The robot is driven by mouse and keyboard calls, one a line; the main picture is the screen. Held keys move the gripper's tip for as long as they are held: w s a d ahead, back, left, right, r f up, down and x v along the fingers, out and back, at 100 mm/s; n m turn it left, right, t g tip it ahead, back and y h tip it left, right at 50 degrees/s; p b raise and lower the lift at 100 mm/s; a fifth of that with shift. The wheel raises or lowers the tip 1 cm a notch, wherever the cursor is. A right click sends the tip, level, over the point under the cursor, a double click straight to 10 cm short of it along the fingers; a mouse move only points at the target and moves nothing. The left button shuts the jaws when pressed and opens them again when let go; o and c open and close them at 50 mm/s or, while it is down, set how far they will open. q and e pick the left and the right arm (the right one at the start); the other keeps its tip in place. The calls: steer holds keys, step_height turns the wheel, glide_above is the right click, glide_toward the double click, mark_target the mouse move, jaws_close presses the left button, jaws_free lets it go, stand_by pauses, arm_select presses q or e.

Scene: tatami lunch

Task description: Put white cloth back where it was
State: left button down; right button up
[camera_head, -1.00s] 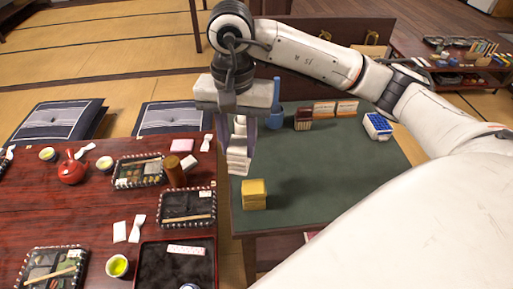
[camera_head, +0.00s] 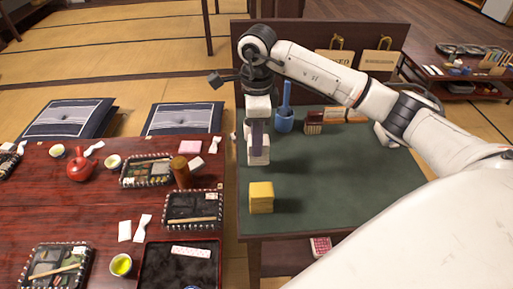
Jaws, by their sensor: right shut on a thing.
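My right gripper (camera_head: 257,137) is shut on the white cloth (camera_head: 259,156), a small folded white block at its fingertips. It holds the cloth over the left part of the green tabletop (camera_head: 340,200). I cannot tell whether the cloth touches the surface. A yellow folded block (camera_head: 261,198) sits on the green top, nearer to me than the cloth. My left gripper is out of view.
A blue cup (camera_head: 284,122) with a tall blue piece and a dark red holder (camera_head: 314,124) stand toward the back. My right arm spans the right side. The red table (camera_head: 75,215) on the left carries trays, cups and a red teapot (camera_head: 80,169).

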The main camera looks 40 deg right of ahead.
step_height(320, 180, down, 3)
steer(key=shift+f, duration=0.2)
steer(key=shift+f, duration=0.2)
steer(key=o, duration=0.9)
steer(key=shift+o, duration=0.2)
steer(key=shift+r, duration=0.15)
step_height(320, 180, up, 12)
steer(key=shift+r, duration=0.1)
